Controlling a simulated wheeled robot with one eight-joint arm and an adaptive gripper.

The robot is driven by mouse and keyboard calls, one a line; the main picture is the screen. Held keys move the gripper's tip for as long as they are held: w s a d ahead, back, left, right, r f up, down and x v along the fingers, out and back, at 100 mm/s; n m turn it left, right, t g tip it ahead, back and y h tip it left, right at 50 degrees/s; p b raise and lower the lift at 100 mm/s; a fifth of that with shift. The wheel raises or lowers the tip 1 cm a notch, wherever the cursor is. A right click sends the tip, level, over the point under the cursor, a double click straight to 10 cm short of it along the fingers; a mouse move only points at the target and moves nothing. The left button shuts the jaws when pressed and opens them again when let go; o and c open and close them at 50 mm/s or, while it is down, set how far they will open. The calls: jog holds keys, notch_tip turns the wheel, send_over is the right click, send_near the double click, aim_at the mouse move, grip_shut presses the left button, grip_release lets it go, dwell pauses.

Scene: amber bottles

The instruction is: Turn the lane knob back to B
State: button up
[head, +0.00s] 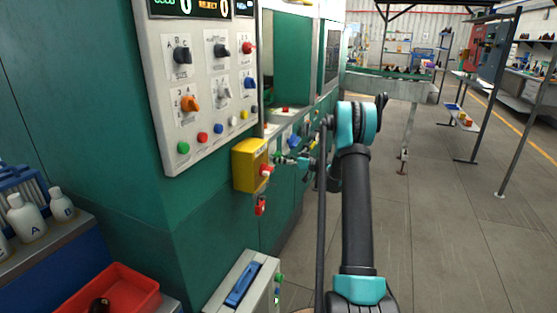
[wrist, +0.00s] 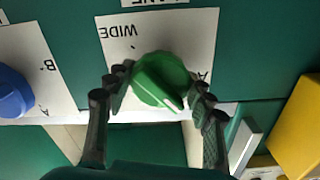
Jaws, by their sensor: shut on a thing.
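The lane knob (wrist: 160,80) is green and sits on a white card (wrist: 190,30) in the wrist view, which looks upside down. Part of the word LANE shows at the top edge. The card reads WIDE at left and A at right; I see no B on it, and the knob and fingers cover part of it. A white mark on the knob points down and slightly right. My gripper (wrist: 158,92) is shut on the knob, one finger on each side. In the head view my gripper (head: 290,160) is small beside the far machine panel; the green knob is not clear there.
A blue knob (wrist: 12,92) with B and A labels sits left in the wrist view. A yellow box (wrist: 300,130) stands out at right. In the head view, a nearer panel (head: 205,90) carries several knobs, with a yellow box (head: 250,165) bearing a red button.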

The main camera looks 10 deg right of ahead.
jog(key=shift+s+f+n, duration=0.1)
jog(key=shift+n, duration=0.4)
jog(key=o, duration=1.2)
jog(key=shift+d, duration=0.1)
jog(key=v, duration=1.2)
